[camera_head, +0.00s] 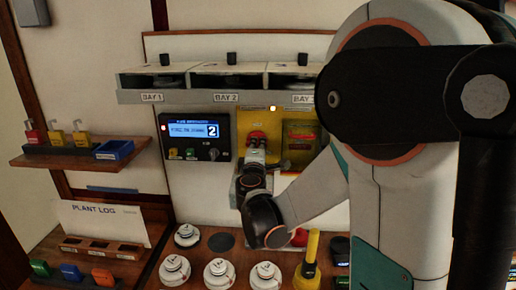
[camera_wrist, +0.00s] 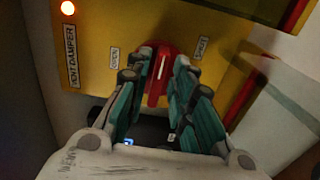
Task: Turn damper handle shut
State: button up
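The damper's red handle (camera_wrist: 159,75) is on a yellow panel marked VENT DAMPER (camera_wrist: 92,45). A white line runs along the handle, which points roughly up and down in the wrist view. An OPEN label (camera_wrist: 115,57) is to its left and a SHUT label (camera_wrist: 201,47) to its right. My gripper (camera_wrist: 157,72) is open, with its fingers on either side of the handle and some room between. I cannot tell whether a finger touches it. In the head view, my gripper (camera_head: 254,160) is at the yellow panel (camera_head: 243,118), with the red handle (camera_head: 257,137) partly visible beyond it.
A second yellow unit with a red-tinted cover (camera_head: 300,133) is just right of the damper. A display box (camera_head: 195,138) is to the left. A shelf of bays (camera_head: 220,97) hangs above. Several white round pieces (camera_head: 221,272) and a yellow tool (camera_head: 311,258) stand below.

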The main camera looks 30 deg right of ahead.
dwell(0.3)
jog(key=v, duration=1.2)
